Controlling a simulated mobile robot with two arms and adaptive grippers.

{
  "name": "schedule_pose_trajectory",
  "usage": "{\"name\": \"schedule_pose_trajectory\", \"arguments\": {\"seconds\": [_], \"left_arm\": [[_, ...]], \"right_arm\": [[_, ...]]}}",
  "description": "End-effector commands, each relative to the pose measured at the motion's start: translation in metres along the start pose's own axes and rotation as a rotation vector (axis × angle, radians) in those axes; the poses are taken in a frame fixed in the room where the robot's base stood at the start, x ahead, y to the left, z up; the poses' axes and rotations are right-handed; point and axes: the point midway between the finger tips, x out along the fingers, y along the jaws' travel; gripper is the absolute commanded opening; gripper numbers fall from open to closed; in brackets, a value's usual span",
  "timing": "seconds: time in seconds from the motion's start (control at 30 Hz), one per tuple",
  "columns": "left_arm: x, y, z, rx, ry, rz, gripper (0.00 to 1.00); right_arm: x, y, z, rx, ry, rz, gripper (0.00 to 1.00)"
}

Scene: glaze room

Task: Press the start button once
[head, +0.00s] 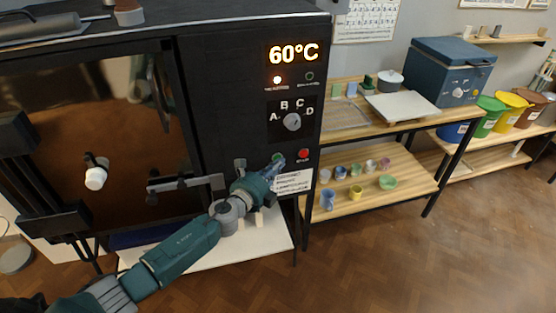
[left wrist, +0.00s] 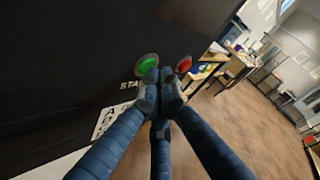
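The start button (left wrist: 147,64) is a round green button on the black kiln's front panel, with partly hidden "STA" lettering beside it in the left wrist view. In the head view it is mostly covered by my left gripper (head: 276,161), whose tips reach the panel just left of a red button (head: 303,154). The red button also shows in the left wrist view (left wrist: 184,65). My left gripper (left wrist: 160,77) has its fingers drawn together with nothing between them. Its tips are at the green button's lower edge; I cannot tell whether they touch it. My right gripper is not in view.
The kiln (head: 235,70) shows 60°C, a lit lamp and a selector dial (head: 292,121) marked A to D. A white label (head: 292,181) sits below the buttons. A wooden shelf unit (head: 405,170) with small pots stands to the right. The floor in front is clear.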

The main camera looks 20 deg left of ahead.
Motion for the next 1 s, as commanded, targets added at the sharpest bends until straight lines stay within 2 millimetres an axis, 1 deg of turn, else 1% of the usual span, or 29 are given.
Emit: {"name": "schedule_pose_trajectory", "arguments": {"seconds": [0.37, 0.73, 1.0], "left_arm": [[-0.011, -0.004, -0.009, 0.000, -0.002, 0.000, 0.00], [-0.013, -0.005, -0.012, 0.000, 0.000, 0.000, 0.00], [-0.031, -0.013, -0.029, -0.001, 0.000, 0.001, 0.00]], "right_arm": [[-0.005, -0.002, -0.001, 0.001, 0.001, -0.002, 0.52], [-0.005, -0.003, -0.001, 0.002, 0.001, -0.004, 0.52], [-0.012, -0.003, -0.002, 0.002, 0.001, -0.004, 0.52]]}}
